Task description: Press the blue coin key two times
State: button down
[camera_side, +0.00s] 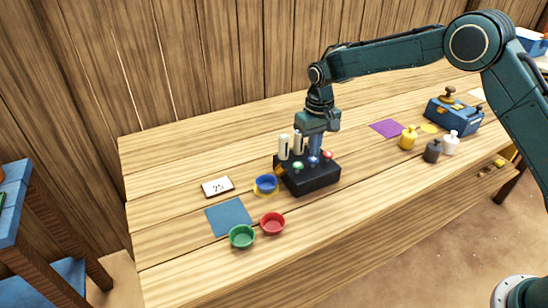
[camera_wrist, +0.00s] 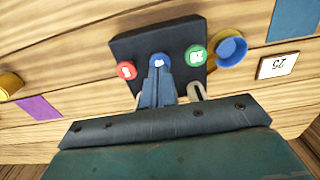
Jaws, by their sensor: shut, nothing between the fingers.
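A black box (camera_side: 312,182) stands on the wooden table with a row of round keys on top. The blue coin key (camera_wrist: 159,60) is the middle one, between the red key (camera_wrist: 126,70) and the green key (camera_wrist: 196,55). In the side view the blue key (camera_side: 313,161) shows just below my fingers. My gripper (camera_wrist: 157,70) is shut and empty, its fingertips right at the blue key and partly covering it. I cannot tell whether the tips touch it. Cream upright cylinders (camera_side: 283,147) stand at the back of the box, close to my gripper.
A blue cup (camera_side: 266,183), a red cup (camera_side: 272,223) and a green cup (camera_side: 242,236) stand left of the box, near a blue mat (camera_side: 229,217) and a card reading 25 (camera_side: 217,187). Weights (camera_side: 409,138) and a blue scale-like box (camera_side: 454,114) stand right.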

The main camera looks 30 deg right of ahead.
jog(key=shift+f, duration=0.4)
jog(key=shift+f, duration=0.4)
jog(key=shift+f, duration=0.5)
jog(key=shift+r, duration=0.15)
dwell(0.4)
jog(key=shift+r, duration=1.15)
jog(key=shift+f, duration=0.35)
